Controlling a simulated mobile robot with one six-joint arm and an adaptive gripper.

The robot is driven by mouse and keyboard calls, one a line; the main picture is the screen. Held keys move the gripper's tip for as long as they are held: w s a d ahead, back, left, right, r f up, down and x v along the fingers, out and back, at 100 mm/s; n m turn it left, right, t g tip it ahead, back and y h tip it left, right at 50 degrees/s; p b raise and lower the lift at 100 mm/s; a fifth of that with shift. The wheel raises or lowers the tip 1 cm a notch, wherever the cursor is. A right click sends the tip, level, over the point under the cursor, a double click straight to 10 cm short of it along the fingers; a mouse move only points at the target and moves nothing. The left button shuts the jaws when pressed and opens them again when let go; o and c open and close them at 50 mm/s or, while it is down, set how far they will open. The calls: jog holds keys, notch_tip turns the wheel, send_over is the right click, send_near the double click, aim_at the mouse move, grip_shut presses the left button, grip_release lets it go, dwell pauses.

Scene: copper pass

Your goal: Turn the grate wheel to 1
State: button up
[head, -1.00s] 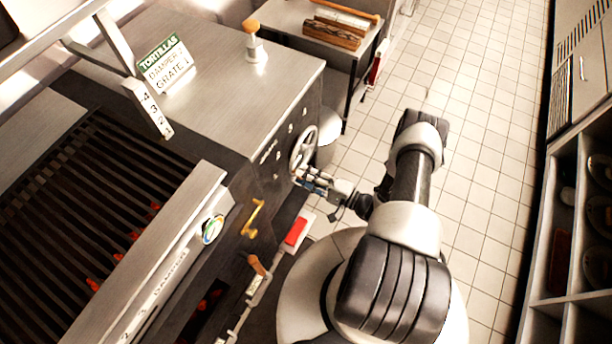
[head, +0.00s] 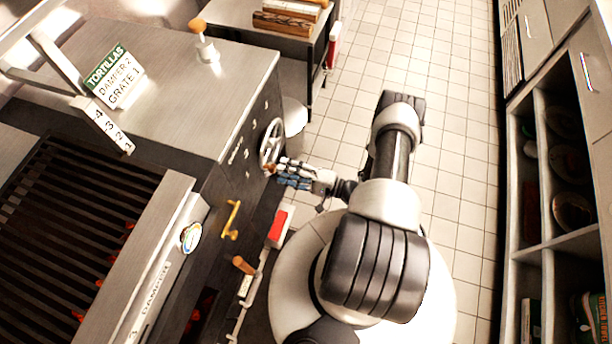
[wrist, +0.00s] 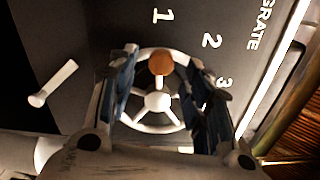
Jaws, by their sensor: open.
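The grate wheel (head: 271,142) is a pale spoked wheel on the dark front panel of the steel range. In the wrist view the wheel (wrist: 134,119) faces me, and its brown knob (wrist: 160,62) is at the top of the rim, just below the numeral 1 (wrist: 162,15). The numerals 2 (wrist: 211,40) and 3 (wrist: 224,83) curve down to the right, beside the word GRATE (wrist: 265,22). My gripper (head: 277,173) is open in front of the wheel. In the wrist view its fingers (wrist: 165,75) stand apart on either side of the knob; contact cannot be told.
A sign (head: 114,80) reads TORTILLAS, DAMPER 2, GRATE 1. A numbered scale (head: 103,122) stands beside the grill (head: 60,215), which has glowing coals. A yellow handle (head: 231,220) and a red block (head: 278,225) are near my arm. Tiled floor (head: 430,90) lies open to the right.

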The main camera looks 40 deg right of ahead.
jog(key=v, duration=0.9)
